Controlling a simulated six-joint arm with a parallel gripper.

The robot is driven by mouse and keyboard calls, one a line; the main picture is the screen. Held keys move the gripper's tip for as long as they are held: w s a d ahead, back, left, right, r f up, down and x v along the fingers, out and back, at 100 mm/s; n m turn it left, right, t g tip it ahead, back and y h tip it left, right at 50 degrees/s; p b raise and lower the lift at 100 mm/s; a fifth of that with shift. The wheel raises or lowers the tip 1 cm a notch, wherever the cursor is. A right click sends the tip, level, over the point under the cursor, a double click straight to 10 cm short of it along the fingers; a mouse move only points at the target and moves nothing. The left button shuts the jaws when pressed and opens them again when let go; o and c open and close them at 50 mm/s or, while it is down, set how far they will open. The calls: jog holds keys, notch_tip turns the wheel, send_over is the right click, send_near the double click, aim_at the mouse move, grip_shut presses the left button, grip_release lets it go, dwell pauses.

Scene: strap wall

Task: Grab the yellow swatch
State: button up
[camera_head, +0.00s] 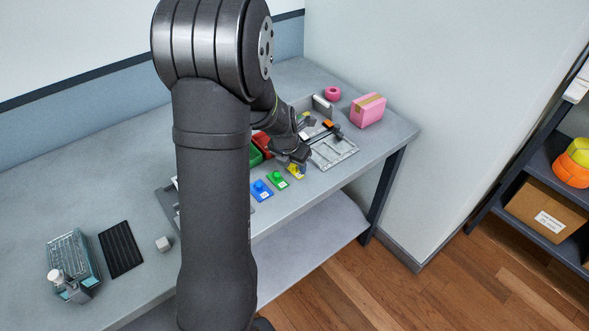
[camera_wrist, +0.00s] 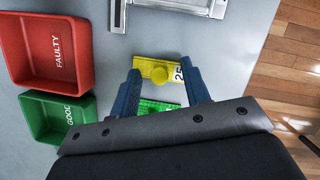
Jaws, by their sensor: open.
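In the head view the yellow swatch (camera_head: 297,170) shows partly beneath my gripper. My gripper (camera_wrist: 160,78) is open and empty, with one blue finger on either side of the near part of the swatch. Whether the fingers touch it I cannot tell. A green swatch (camera_head: 278,180) lies beside it, and a blue swatch (camera_head: 261,190) lies beyond the green one.
A red bin marked FAULTY (camera_wrist: 45,45) and a green bin marked GOOD (camera_wrist: 50,118) stand left of the swatch in the wrist view. A grey metal frame (camera_head: 333,150) lies close by. A pink box (camera_head: 367,110) stands farther back. The table's front edge is near.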

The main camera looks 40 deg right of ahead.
grip_shut()
jog(key=shift+r, duration=0.1)
